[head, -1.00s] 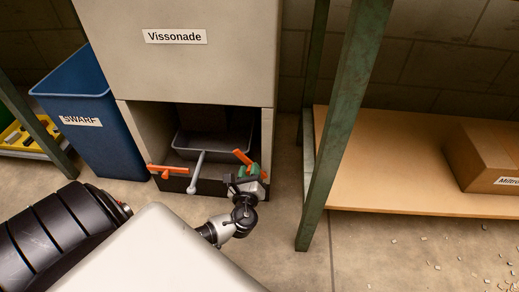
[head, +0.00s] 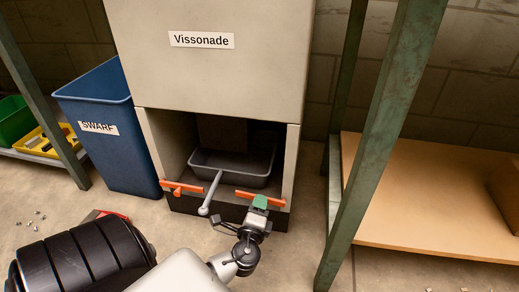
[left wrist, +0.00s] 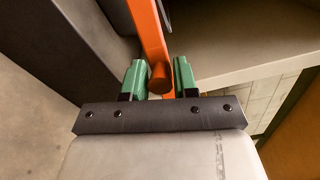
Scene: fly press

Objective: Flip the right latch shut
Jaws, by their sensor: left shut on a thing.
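The right latch (head: 246,195) is an orange bar at the front right of the press's lower opening. It lies nearly level across the front edge in the head view. My left gripper (head: 260,203), with green fingertips, is at this latch, its arm reaching up from below. The left latch (head: 181,187) is a similar orange bar, also nearly level. My right gripper is not in view.
A grey tray (head: 232,178) with a light grey handle (head: 210,192) sits in the press (head: 215,75) opening between the latches. A blue SWARF bin (head: 110,150) stands left. A green bench leg (head: 370,150) stands right of the press. Bare floor lies between.

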